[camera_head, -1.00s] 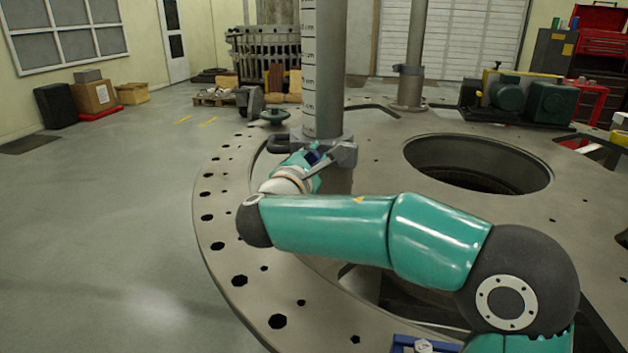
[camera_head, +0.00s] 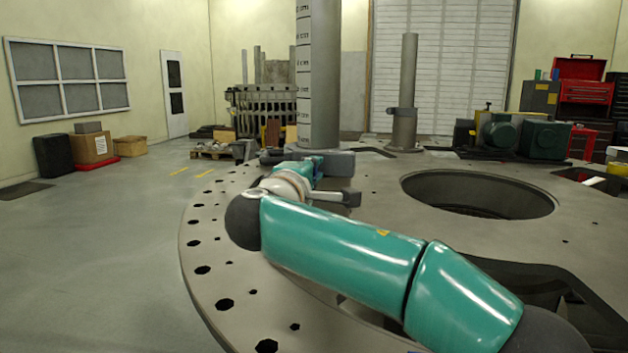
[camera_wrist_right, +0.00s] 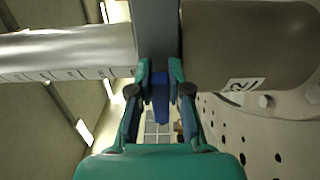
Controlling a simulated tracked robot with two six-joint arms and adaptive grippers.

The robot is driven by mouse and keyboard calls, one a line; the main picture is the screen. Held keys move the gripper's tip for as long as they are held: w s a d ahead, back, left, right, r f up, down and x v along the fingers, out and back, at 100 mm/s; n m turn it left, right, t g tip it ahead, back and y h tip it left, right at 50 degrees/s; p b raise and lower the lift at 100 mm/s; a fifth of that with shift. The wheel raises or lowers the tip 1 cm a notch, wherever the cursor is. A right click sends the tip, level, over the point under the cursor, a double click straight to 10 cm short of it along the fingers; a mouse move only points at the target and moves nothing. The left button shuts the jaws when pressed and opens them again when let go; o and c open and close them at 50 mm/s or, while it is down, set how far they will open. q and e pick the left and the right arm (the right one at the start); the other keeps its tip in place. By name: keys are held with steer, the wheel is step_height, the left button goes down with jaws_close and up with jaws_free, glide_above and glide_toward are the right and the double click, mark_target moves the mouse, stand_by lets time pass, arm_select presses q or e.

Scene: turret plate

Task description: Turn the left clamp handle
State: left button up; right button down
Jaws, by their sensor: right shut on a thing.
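The left clamp (camera_head: 335,164) is a grey collar low on the tall pole (camera_head: 318,90) with scale marks. My right gripper (camera_head: 312,172) is at the near side of this clamp, with its fingertips partly hidden in the head view. My left gripper is not in view.
A round plate (camera_head: 205,292) with bolt holes surrounds the pole, with a large opening (camera_head: 480,195) to the right. A second pole (camera_head: 405,95) stands behind. Green machinery (camera_head: 525,137) sits at the back right. Open floor (camera_head: 90,270) lies to the left.

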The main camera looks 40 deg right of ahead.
steer(key=shift+a+f, duration=0.1)
steer(key=shift+f, duration=0.25)
steer(key=c, duration=1.1)
jaws_free()
steer(key=shift+r, duration=0.2)
steer(key=shift+s, duration=0.1)
steer(key=v, duration=1.2)
